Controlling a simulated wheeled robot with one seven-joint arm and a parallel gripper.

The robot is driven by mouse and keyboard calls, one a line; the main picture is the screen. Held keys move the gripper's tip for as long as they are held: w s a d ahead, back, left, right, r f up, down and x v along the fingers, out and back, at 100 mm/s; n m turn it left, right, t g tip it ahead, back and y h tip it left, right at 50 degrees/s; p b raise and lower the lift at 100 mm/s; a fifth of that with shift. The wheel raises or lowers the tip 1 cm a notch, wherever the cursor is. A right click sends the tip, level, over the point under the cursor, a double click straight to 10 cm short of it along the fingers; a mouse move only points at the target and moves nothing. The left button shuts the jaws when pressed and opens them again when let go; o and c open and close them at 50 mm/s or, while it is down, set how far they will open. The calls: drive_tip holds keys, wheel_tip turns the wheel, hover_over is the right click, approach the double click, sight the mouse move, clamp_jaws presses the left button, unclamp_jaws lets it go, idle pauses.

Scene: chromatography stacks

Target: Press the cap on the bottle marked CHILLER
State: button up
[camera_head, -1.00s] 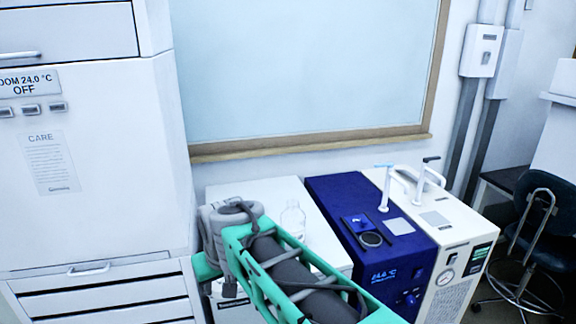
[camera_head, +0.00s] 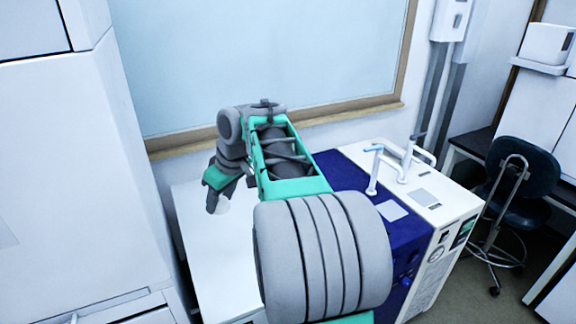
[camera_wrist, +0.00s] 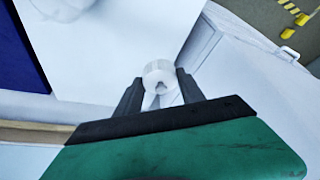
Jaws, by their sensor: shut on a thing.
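My gripper (camera_wrist: 158,84) is shut on a small white ridged cap (camera_wrist: 160,70), which shows between the two dark fingers in the wrist view. In the head view my gripper (camera_head: 220,192) is above the left part of a white-topped unit, with a pale thing (camera_head: 222,206) at its fingertips. A pale, clear bottle (camera_wrist: 64,7) is partly cut off at the upper left of the wrist view, apart from the held cap. In the head view my arm hides it. No CHILLER marking is legible.
The white-topped unit (camera_head: 205,262) has free room on its top. A blue unit (camera_head: 345,172) and a cream unit (camera_head: 447,208) with upright pipe fittings stand to its right. A tall white cabinet (camera_head: 75,180) is at left, a window (camera_head: 260,60) behind.

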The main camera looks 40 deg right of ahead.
drive_tip(key=s+d+r+n+y+p, duration=0.15)
drive_tip(key=s+d, duration=0.25)
drive_tip(key=d, duration=0.4)
drive_tip(key=s+d+r+n+h, duration=0.15)
drive_tip(key=s+d, duration=0.25)
drive_tip(key=d, duration=0.4)
drive_tip(key=shift+y, duration=0.4)
wheel_tip(320, 180, down, 6)
drive_tip(key=b, duration=0.6)
drive_tip(key=shift+d, duration=0.1)
drive_tip(key=shift+s+d+r+p, duration=0.1)
drive_tip(key=shift+p, duration=0.25)
drive_tip(key=shift+f, duration=0.2)
idle(0.5)
drive_tip(key=o, duration=2)
